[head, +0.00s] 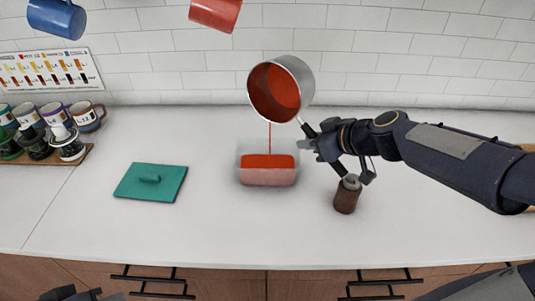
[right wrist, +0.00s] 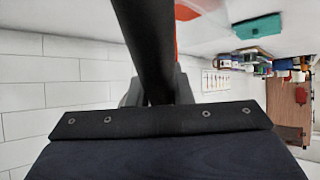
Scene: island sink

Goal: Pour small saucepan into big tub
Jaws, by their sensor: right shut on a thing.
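The small saucepan (head: 300,70) is silver outside with red liquid inside. It hangs tilted above the big tub, its opening turned toward the left and front. A thin red stream falls from it into the tub. The big tub (head: 267,178) is a clear rectangular container on the white counter with red liquid in it. My right gripper (head: 313,143) is shut on the saucepan's black handle, which also shows in the right wrist view (right wrist: 152,50). My left gripper (head: 85,296) shows only in part at the bottom left edge; its fingers cannot be judged.
A green lid (head: 151,183) lies left of the tub. A brown jar (head: 347,194) stands to the right, under my right wrist. Several mugs and bottles stand on a wooden board (head: 83,160) at far left. Blue (head: 57,18) and red (head: 215,12) mugs are above.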

